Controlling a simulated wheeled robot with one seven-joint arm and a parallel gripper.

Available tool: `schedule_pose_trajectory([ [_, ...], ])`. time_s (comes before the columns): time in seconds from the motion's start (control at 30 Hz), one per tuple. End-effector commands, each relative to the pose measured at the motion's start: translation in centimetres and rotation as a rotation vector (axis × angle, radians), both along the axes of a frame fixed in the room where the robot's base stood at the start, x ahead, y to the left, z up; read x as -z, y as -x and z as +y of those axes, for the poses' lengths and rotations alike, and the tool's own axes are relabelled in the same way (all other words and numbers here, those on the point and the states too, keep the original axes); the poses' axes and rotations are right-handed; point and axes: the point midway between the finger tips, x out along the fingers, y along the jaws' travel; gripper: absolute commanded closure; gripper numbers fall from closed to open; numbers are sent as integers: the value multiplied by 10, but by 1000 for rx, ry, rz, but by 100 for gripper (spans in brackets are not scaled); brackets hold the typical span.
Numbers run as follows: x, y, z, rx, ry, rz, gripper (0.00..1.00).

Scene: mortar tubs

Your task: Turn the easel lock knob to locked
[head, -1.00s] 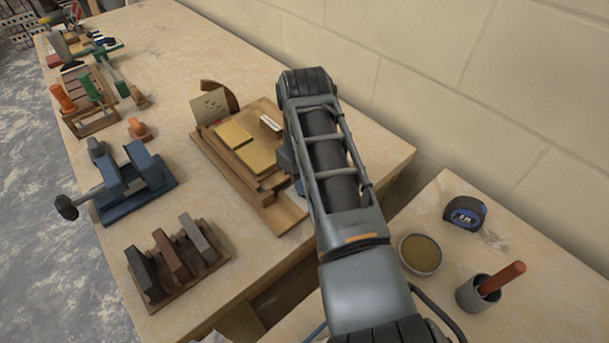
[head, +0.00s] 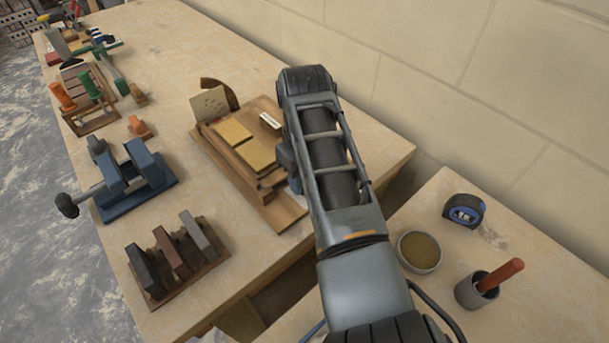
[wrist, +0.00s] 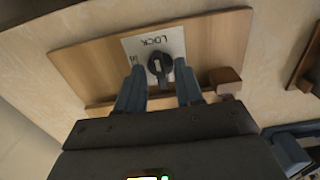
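In the wrist view, a black lock knob (wrist: 160,65) with a pale mark sits on a white plate (wrist: 175,42) reading LOCK upside down. The plate is on a wooden board (wrist: 215,40). My gripper (wrist: 160,84) is open, its two blue-grey fingers apart on the left and right of the knob. The knob's narrow grip points down the picture between them; I cannot tell whether either finger touches it. In the head view, my arm hides the gripper and knob. A wooden stand with yellow panels (head: 257,153) is beside the arm; I cannot tell if it bears the knob.
A blue vise (head: 135,180), a rack of dark blocks (head: 180,260) and a rack with orange and green handles (head: 90,95) stand left on the bench. A tape measure (head: 464,211), round tub (head: 419,252) and cup with a red handle (head: 475,292) stand right.

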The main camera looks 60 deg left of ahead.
Motion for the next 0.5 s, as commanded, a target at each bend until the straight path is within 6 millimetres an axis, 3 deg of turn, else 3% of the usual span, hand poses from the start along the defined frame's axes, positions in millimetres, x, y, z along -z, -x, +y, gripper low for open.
schedule_pose_trajectory([
  [0.27, -9, 0, 1, -1, -2, -1, 64],
  [0.5, -47, 0, 1, 0, -4, -1, 64],
])
